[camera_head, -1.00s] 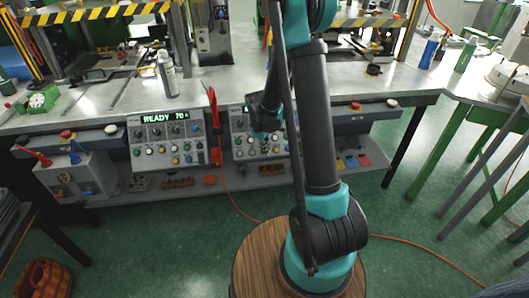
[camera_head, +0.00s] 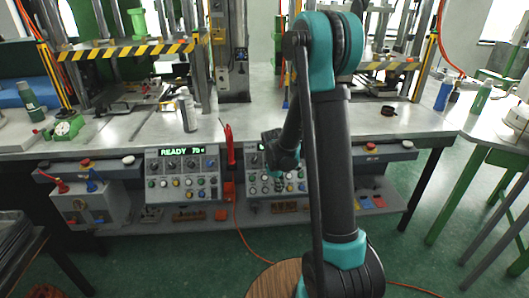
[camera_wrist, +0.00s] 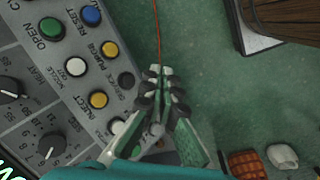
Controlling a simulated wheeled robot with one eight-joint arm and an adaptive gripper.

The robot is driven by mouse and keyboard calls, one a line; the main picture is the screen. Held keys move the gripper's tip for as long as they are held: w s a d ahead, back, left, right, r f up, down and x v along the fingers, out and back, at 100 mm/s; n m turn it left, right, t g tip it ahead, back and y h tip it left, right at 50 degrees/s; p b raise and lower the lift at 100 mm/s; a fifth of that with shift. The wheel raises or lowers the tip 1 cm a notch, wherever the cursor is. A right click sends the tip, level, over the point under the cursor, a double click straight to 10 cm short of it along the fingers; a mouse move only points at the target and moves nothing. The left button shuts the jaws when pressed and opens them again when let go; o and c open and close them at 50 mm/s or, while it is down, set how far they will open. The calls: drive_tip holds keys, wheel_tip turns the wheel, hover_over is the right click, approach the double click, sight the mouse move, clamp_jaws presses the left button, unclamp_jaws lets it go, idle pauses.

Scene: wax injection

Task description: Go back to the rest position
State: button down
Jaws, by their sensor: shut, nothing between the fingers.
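My gripper (camera_wrist: 164,88) shows in the wrist view with its fingertips together and nothing between them. It is beside the knobs and buttons of a control panel (camera_wrist: 60,70), apart from or close above its edge; the exact gap is hard to judge. In the head view my arm rises in front of the bench, and its end hangs before the right-hand control panel (camera_head: 292,184), hiding part of it. The gripper fingers are too small to make out there. The left control panel (camera_head: 182,172) has a lit display starting with "READY".
The metal workbench (camera_head: 140,128) carries two press stations with striped bars (camera_head: 130,50). A spray can (camera_head: 187,104) stands on it. A grey box with levers (camera_head: 92,205) is at left. A red cable (camera_head: 240,232) runs onto the green floor. A side table stands at right.

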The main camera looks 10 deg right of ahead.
drive_tip(key=s+d+r+m+t+y, duration=0.1)
drive_tip(key=s+r+m, duration=0.3)
drive_tip(key=s, duration=0.6)
drive_tip(key=s+d+r+m+t, duration=0.2)
drive_tip(key=s+m, duration=0.4)
drive_tip(key=s, duration=0.5)
drive_tip(key=shift+d+r+m+y, duration=0.35)
drive_tip(key=shift+d+r, duration=0.25)
drive_tip(key=shift+r, duration=0.5)
drive_tip(key=shift+w, duration=0.1)
